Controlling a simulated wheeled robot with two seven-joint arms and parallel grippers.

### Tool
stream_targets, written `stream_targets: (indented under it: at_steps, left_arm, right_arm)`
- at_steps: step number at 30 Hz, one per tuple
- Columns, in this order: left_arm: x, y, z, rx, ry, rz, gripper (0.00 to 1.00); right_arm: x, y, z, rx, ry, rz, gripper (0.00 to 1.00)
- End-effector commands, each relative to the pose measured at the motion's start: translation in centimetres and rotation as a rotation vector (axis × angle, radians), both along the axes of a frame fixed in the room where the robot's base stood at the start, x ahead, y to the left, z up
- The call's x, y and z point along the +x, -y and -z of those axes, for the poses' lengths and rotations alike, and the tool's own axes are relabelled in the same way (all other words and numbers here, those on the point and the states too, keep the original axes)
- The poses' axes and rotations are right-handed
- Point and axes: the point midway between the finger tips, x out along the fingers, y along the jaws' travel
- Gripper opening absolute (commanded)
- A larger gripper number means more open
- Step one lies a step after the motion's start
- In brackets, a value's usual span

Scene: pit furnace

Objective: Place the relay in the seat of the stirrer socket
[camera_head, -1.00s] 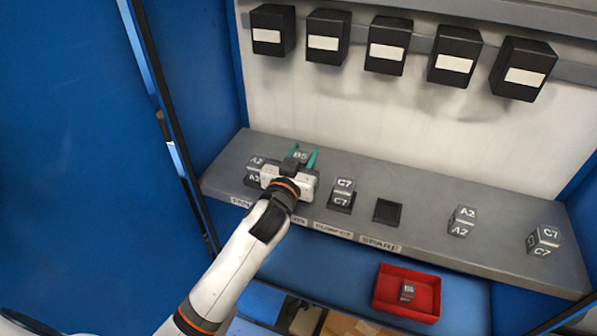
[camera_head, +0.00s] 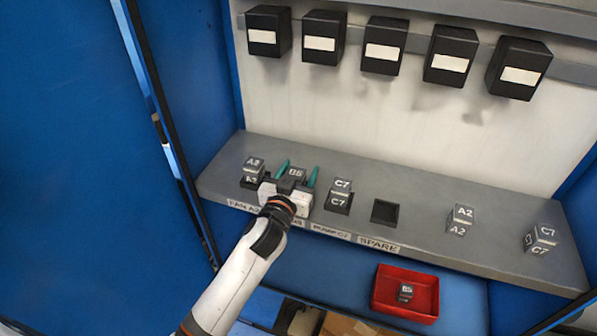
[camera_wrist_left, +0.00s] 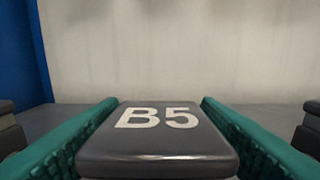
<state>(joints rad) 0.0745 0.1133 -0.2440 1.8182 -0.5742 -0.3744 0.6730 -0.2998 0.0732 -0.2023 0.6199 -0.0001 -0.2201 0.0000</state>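The relay, a dark grey block marked B5 (camera_head: 296,173), stands in the shelf row between the A2 and C7 relays, its top about in line with theirs. In the left wrist view the B5 relay (camera_wrist_left: 158,135) fills the middle and looks level. My left gripper (camera_head: 297,172) has its green fingers on either side of the relay, spread with a small gap to it. The stirrer socket and its seat are hidden behind the gripper, so I cannot see the relay's base. My right gripper is not in view.
Neighbouring relays A2 (camera_head: 253,165) and C7 (camera_head: 341,186) stand close on both sides. An empty spare socket (camera_head: 384,212) is to the right, then loose A2 (camera_head: 461,219) and C7 (camera_head: 541,238) blocks. A red tray (camera_head: 430,306) below holds another B5 block (camera_head: 405,292).

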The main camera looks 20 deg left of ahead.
Motion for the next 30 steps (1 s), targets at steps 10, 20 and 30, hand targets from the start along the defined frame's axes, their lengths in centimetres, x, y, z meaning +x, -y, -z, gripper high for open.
stream_targets:
  at_steps: [10,20,30]
  left_arm:
    - [-0.8,0.0,-0.1,0.000,-0.001,0.000,0.58]
    - [-7.7,-0.3,0.1,-0.001,-0.002,0.000,0.58]
    - [-11.8,-0.4,-0.3,0.000,0.000,-0.001,0.58]
  right_arm:
    - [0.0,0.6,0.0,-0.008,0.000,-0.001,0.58]
    - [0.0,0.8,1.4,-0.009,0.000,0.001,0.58]
    - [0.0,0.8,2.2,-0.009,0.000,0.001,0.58]
